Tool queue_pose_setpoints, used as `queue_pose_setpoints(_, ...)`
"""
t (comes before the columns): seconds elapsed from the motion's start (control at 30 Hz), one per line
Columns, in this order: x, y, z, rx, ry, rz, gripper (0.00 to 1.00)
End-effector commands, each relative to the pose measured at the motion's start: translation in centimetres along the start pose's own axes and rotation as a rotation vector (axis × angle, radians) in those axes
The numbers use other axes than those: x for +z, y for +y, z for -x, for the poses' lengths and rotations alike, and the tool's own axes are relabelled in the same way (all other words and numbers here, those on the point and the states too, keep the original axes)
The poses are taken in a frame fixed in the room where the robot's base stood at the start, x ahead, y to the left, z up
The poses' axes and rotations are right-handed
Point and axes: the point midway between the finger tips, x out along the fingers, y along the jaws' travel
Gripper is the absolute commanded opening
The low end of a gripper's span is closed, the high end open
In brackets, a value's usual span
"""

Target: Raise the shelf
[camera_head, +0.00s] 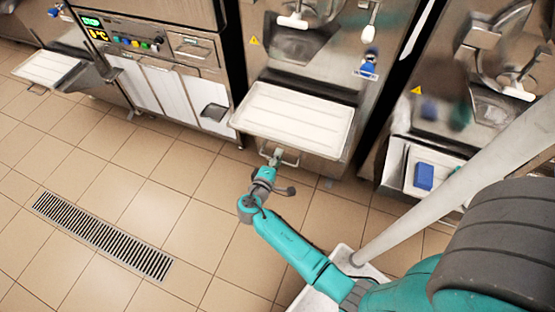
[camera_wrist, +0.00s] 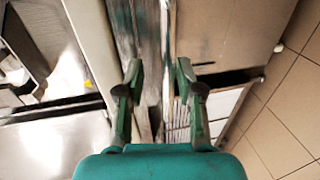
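A white, tray-like shelf (camera_head: 297,118) projects from the front of the middle freezer. It looks about level. A metal handle (camera_head: 291,162) sits low under its front edge. My gripper (camera_head: 275,157) is just below the shelf's front edge, at the left part of the handle. In the wrist view my gripper (camera_wrist: 158,75) shows two fingers spread apart, with no object clearly between them. Blurred vertical panels lie beyond the fingers. I cannot tell whether a finger touches the handle or the shelf.
A similar white shelf (camera_head: 47,68) juts from the left machine. Another shelf (camera_head: 411,183) on the right machine bears a blue block (camera_head: 424,176). A drain grate (camera_head: 103,236) lies in the tiled floor. The floor left of my arm is clear.

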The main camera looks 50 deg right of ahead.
Motion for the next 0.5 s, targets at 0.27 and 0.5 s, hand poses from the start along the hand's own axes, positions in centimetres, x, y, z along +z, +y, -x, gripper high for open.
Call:
queue_pose_setpoints(0.27, 0.1, -0.2, 0.1, -0.003, 0.000, 0.002, 0.37)
queue_pose_setpoints(0.5, 0.1, -0.3, 2.7, -0.004, 0.003, 0.004, 0.37)
